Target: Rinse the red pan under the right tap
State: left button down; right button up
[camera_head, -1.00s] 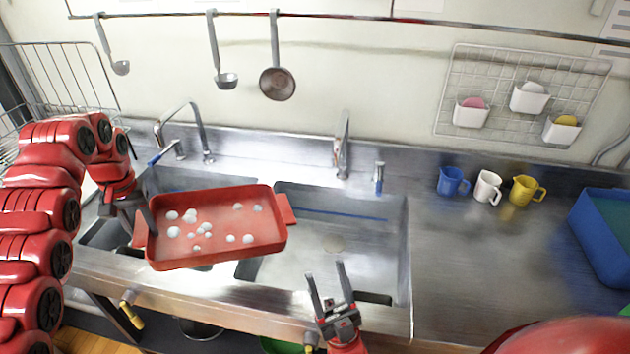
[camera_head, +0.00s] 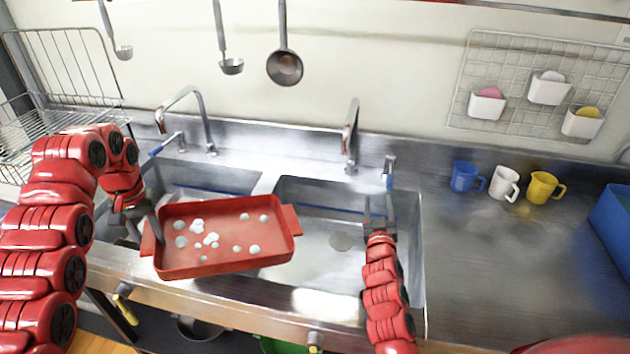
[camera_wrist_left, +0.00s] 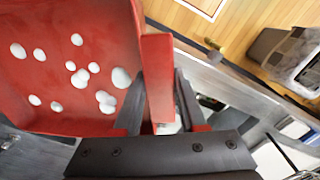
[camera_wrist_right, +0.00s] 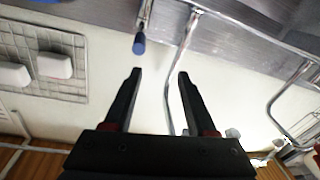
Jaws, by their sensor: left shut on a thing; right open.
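The red pan (camera_head: 222,262) is held level over the divider between the two sinks, with white foam blobs (camera_head: 197,225) inside. My left gripper (camera_head: 142,222) is shut on its left handle, and the left wrist view shows that handle (camera_wrist_left: 158,75) between the fingers. The right tap (camera_head: 351,135) stands behind the right sink, with its blue-tipped lever (camera_head: 389,172) to its right. My right gripper (camera_head: 378,205) is open and empty over the right sink, just in front of the lever. In the right wrist view the lever (camera_wrist_right: 139,42) appears ahead of the open fingers, apart from them.
The right sink (camera_head: 335,262) is empty around its drain. The left tap (camera_head: 205,120) stands behind the left sink. Blue (camera_head: 466,177), white (camera_head: 505,184) and yellow (camera_head: 542,187) mugs stand on the right counter. Ladles hang above. A blue bin (camera_head: 612,220) is at the far right.

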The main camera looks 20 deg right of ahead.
aim_at(390, 176)
pick_arm(q)
jog(key=shift+s+d+f, duration=0.1)
jog(key=shift+s+f, duration=0.05)
jog(key=shift+f, duration=0.45)
pick_arm(e)
jog(key=d, duration=0.1)
jog(key=d+g+h, duration=0.1)
jog(key=d+m, duration=0.1)
jog(key=shift+s+d+f+g+h, duration=0.15)
jog(key=shift+f+g+h, duration=0.1)
jog(key=shift+g+h, duration=0.05)
pick_arm(q)
jog(key=shift+f+b, duration=0.7)
jog(key=shift+b, duration=0.2)
pick_arm(e)
jog(key=x, duration=1)
pick_arm(q)
jog(key=shift+f, duration=0.2)
pick_arm(e)
jog(key=shift+x, duration=0.75)
grip_shut()
